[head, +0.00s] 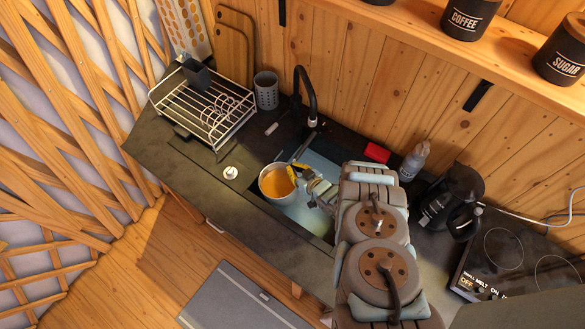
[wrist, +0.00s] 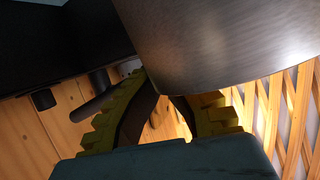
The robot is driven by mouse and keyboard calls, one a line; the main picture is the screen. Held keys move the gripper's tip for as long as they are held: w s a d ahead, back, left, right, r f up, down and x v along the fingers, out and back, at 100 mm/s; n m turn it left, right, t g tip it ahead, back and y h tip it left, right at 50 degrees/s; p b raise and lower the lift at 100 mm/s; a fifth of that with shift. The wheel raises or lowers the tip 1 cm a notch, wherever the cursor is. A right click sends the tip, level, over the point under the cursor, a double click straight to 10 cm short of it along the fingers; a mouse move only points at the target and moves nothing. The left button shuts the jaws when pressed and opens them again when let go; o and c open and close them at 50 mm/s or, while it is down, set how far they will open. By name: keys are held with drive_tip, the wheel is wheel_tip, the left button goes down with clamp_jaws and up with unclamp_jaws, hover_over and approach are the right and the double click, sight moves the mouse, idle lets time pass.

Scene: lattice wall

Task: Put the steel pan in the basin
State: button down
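The steel pan (head: 276,184) is at the left end of the basin (head: 308,219), with its round opening facing up and an orange-yellow interior. It overlaps the basin's left rim in the head view; I cannot tell whether it touches. My gripper (head: 294,174) is at the pan's right side, with its yellow fingers against the pan's edge. In the wrist view, the pan's grey metal wall (wrist: 235,40) fills the upper right. The two yellow fingers (wrist: 163,92) converge beneath it and appear shut on the pan. The exact grip point is hidden by the pan.
A black tap (head: 309,98) rises behind the basin. A wire dish rack (head: 205,107) and a grey utensil cup (head: 266,90) stand to the left. A red sponge (head: 377,152), a bottle (head: 414,162) and a black kettle (head: 452,204) stand right of the basin.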

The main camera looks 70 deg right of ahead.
drive_tip(key=shift+f+b, duration=3.25)
drive_tip(key=shift+f, duration=0.25)
drive_tip(key=shift+f+b, duration=2)
drive_tip(key=shift+f, duration=0.6)
drive_tip(key=shift+f+b, duration=0.4)
drive_tip(key=shift+f, duration=0.05)
drive_tip(key=c, duration=0.5)
unclamp_jaws()
drive_tip(key=shift+s+r, duration=0.1)
drive_tip(key=shift+r, duration=0.05)
drive_tip(key=shift+s+a+r+p, duration=0.6)
drive_tip(key=shift+s+r+p, duration=0.35)
drive_tip(key=shift+p, duration=0.3)
drive_tip(key=shift+s+a+r+p, duration=0.6)
drive_tip(key=shift+s+r+p, duration=0.3)
drive_tip(key=shift+p, duration=0.35)
drive_tip(key=shift+f, duration=0.1)
